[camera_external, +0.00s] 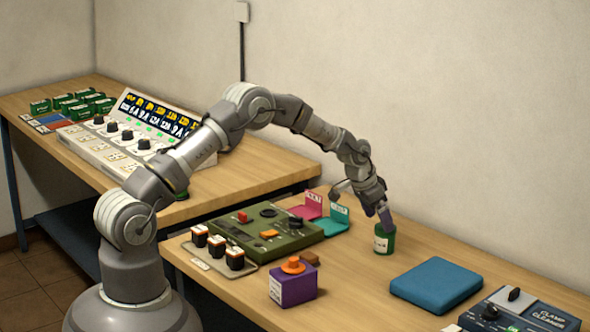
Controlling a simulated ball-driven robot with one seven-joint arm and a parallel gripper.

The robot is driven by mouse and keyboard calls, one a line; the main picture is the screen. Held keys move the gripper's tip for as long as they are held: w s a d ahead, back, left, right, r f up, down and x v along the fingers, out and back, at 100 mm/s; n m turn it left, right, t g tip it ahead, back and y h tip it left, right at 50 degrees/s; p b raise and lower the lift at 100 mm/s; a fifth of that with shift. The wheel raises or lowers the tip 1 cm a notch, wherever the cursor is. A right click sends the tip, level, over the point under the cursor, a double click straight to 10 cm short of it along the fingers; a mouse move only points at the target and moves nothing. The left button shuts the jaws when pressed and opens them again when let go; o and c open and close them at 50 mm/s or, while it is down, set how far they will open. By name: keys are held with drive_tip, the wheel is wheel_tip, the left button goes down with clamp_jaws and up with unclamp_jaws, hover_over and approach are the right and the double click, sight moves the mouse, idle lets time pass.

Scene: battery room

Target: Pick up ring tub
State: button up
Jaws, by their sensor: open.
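A small green tub (385,241) with a white label stands upright on the near wooden table; I take it to be the ring tub, though the label is too small to read. My gripper (385,218) points down directly at the top of this tub. Its jaws are open, and the fingers overlap the tub's upper edge in this view. I cannot tell whether they are around the tub or just above it.
A blue pad (436,285) lies right of the tub. A green control box (262,233), a purple box with an orange knob (292,284) and pink (308,206) and teal (333,221) holders stand to the left. A clamp cleaner (520,312) is at front right.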

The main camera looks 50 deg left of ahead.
sight(385, 237)
drive_tip(key=b+x, duration=0.3)
drive_tip(key=x, duration=0.5)
drive_tip(key=shift+s, duration=0.15)
drive_tip(key=c, duration=1.1)
drive_tip(key=shift+r, duration=0.1)
drive_tip(key=shift+r, duration=0.1)
